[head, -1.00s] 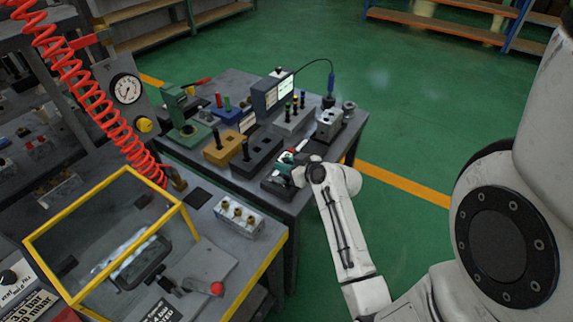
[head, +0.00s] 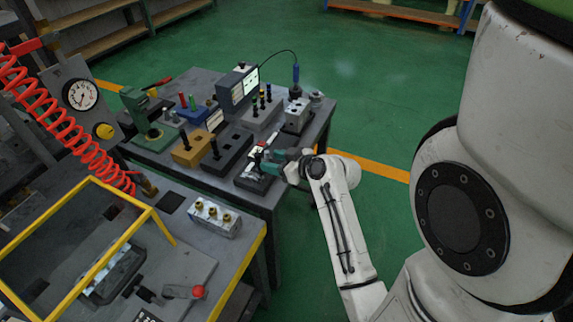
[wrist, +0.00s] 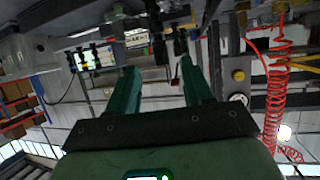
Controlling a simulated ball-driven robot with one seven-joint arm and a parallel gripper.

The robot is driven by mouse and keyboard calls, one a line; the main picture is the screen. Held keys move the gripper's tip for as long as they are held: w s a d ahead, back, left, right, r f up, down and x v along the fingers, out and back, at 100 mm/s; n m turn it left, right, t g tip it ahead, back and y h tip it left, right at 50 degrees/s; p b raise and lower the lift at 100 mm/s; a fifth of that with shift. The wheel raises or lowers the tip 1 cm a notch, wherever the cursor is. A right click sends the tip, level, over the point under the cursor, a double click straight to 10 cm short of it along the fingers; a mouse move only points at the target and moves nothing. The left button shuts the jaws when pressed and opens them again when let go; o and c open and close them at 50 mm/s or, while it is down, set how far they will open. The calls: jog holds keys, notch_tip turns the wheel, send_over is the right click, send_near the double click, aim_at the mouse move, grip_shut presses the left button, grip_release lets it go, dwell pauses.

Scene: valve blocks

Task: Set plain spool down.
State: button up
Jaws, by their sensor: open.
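My gripper (head: 277,168) has teal fingers and is at the right of a low dark block (head: 252,181) on the grey table's near right corner. A short dark upright piece (head: 257,159), which looks like the plain spool, stands on that block just left of the fingertips. It appears apart from them, though the gap is small. In the wrist view the two teal fingers (wrist: 160,78) are spread with nothing gripped between them. Dark pegs hang in the picture beyond the fingertips; I cannot tell which is the spool.
A black block (head: 228,151) and a yellow block (head: 197,150) stand left of the dark block. A screen box (head: 237,88), a grey block with several pegs (head: 262,110) and a green press (head: 142,118) stand behind. Green floor is clear at right.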

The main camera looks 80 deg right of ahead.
jog(key=v, duration=0.5)
jog(key=w+a+f+n+g+y, duration=0.25)
jog(key=a+f, duration=0.25)
jog(key=a, duration=0.5)
jog(key=w+a+f+n+g+y, duration=0.1)
jog(key=a+f+g+y, duration=0.35)
jog(key=a, duration=0.65)
jog(key=s+a+f+g+h, duration=0.1)
jog(key=s+a+f+g, duration=0.1)
jog(key=s+a+g, duration=0.2)
jog(key=shift+s+a+n+h, duration=0.3)
jog(key=shift+s+a+n, duration=0.25)
jog(key=shift+a, duration=0.6)
